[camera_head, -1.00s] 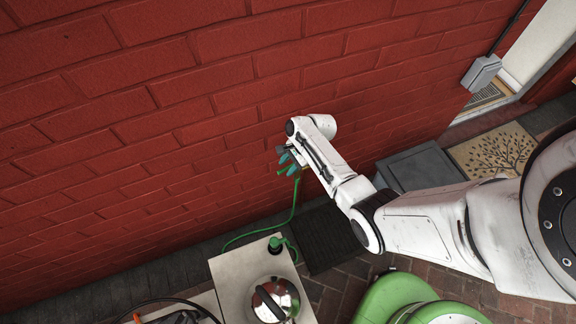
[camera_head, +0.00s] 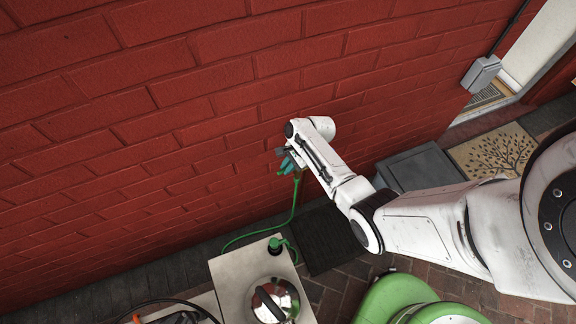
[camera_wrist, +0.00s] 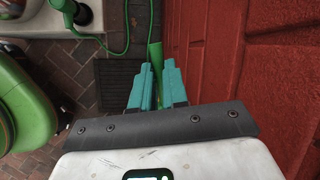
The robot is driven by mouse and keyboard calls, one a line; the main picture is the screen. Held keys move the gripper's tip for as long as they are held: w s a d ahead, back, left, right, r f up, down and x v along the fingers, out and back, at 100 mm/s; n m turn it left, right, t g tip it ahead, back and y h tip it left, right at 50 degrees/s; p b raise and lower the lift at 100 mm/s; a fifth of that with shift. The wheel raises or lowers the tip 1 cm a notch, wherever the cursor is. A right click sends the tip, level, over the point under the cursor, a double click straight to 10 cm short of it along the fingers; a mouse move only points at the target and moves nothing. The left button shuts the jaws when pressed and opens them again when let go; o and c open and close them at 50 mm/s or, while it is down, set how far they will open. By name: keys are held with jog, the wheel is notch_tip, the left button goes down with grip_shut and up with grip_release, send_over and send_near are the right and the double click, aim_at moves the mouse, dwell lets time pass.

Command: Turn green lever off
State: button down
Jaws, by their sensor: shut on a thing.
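My gripper (camera_head: 287,165) is beside the red brick wall, with its teal fingers together. In the wrist view my gripper (camera_wrist: 157,82) is shut on the green lever (camera_wrist: 155,53), whose upper part shows between and beyond the fingertips. The fingers hide the rest of the lever. In the head view the lever is mostly hidden by my fingers and wrist. A thin green hose (camera_head: 294,205) hangs down just below the gripper.
The red brick wall (camera_head: 150,130) runs close beside my gripper. Below are a pale counter (camera_head: 235,275) with a steel kettle (camera_head: 275,300), a dark mat (camera_head: 328,238), a grey box (camera_head: 420,170) and a doormat (camera_head: 492,150). A green rounded object (camera_wrist: 25,110) shows at the left in the wrist view.

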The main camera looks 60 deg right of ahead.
jog(key=shift+s+n, duration=0.1)
jog(key=shift+n, duration=0.2)
jog(key=shift+s+d+n+g+y+b, duration=0.25)
jog(key=shift+s+n+g, duration=0.5)
jog(key=shift+n, duration=1.2)
jog(key=shift+s+d+n+g+y+b, duration=0.25)
jog(key=shift+s+n+g, duration=0.55)
jog(key=shift+n, duration=1.1)
jog(key=shift+s+d+n+g+y+b, duration=0.2)
jog(key=shift+s+n+g, duration=0.55)
jog(key=shift+n, duration=1.2)
jog(key=shift+w, duration=0.1)
jog(key=c, duration=1.1)
grip_release()
jog(key=shift+c, duration=0.2)
